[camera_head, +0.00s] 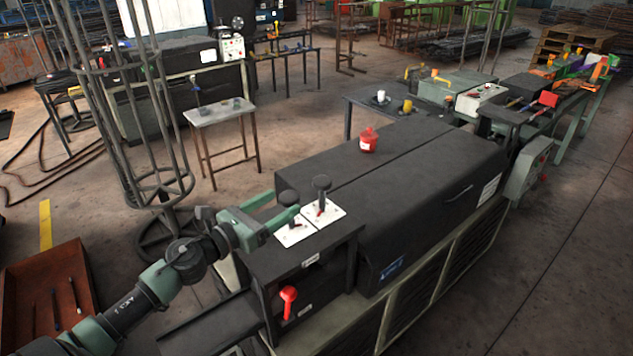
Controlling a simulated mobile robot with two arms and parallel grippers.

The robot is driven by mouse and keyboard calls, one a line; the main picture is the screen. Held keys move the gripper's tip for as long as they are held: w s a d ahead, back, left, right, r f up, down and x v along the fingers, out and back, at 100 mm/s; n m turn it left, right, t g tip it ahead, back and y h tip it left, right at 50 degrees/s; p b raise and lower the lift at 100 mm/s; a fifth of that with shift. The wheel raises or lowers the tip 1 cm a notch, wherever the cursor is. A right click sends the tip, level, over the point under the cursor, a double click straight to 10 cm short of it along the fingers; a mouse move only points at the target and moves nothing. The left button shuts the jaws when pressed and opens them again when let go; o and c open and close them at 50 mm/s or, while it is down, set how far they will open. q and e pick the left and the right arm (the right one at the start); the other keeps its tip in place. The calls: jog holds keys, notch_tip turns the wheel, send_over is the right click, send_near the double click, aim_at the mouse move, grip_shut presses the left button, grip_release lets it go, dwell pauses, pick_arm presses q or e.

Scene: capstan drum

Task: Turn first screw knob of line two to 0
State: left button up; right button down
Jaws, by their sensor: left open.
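Two white panels lie side by side on the dark machine top. The near panel (296,236) carries a black mushroom-shaped knob (289,197), and the far panel (335,212) carries a similar black knob (322,183). Small red marks show by the knob bases, but the scale is too small to read, and I cannot tell which line each panel belongs to. My left gripper (284,205) reaches in from the left, open, its green fingers beside the near knob. One finger partly covers that knob's stem; I cannot tell whether they touch. My right gripper is out of view.
A red canister (368,140) stands on the dark machine cover behind the panels. A red handle (288,300) sticks out of the machine's front below them.

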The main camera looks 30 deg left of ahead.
aim_at(293, 192)
pick_arm(q)
jog(key=shift+w+r+m, duration=0.1)
jog(key=shift+r+m, duration=0.05)
jog(key=shift+m, duration=0.15)
jog(key=shift+w+d+r+p, duration=0.15)
jog(key=shift+w+r+p, duration=0.05)
jog(key=shift+w+p, duration=0.25)
jog(key=shift+w+d+r+p, duration=0.15)
jog(key=shift+w+p, duration=0.15)
jog(key=shift+w, duration=0.2)
jog(key=x, duration=0.3)
jog(key=shift+f+p, duration=0.15)
jog(key=shift+p, duration=0.2)
jog(key=shift+x, duration=0.85)
jog(key=shift+s+f+p, duration=0.1)
jog(key=shift+p, duration=0.2)
jog(key=c, duration=1.4)
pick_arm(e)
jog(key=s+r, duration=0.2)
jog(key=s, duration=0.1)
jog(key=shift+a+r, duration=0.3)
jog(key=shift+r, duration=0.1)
